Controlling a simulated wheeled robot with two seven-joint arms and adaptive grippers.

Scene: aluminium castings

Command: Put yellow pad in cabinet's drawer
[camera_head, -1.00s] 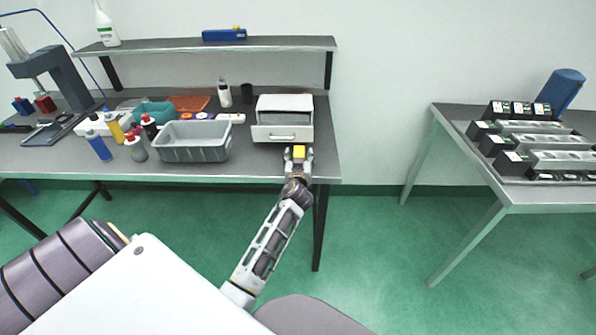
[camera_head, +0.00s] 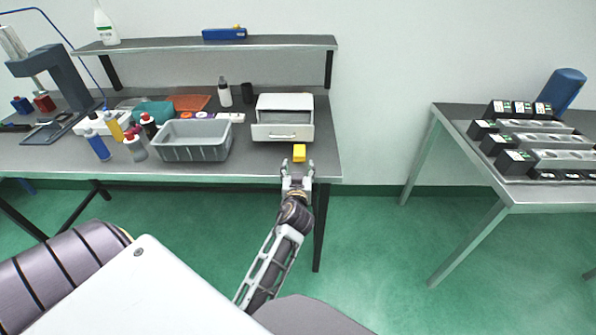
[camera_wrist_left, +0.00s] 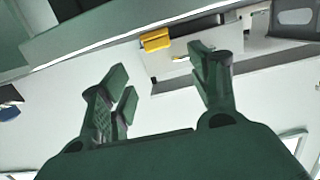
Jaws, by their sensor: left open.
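The small yellow pad (camera_head: 299,153) lies on the table near its front edge, just in front of the white cabinet (camera_head: 285,103). It also shows in the left wrist view (camera_wrist_left: 155,40), beyond the fingertips. The cabinet's drawer (camera_head: 282,134) appears pulled out, with a handle on its front; its inside is hard to see. My left gripper (camera_head: 298,170) is open and empty. It is at the table's front edge, on the near side of the pad and apart from it. In the left wrist view its two fingers (camera_wrist_left: 165,80) are spread wide. My right gripper is not in view.
A grey bin (camera_head: 192,142) stands left of the cabinet, with several bottles farther left. A shelf (camera_head: 200,45) spans above the table's back. A second table (camera_head: 520,200) with black-and-white units stands at the right, past a floor gap.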

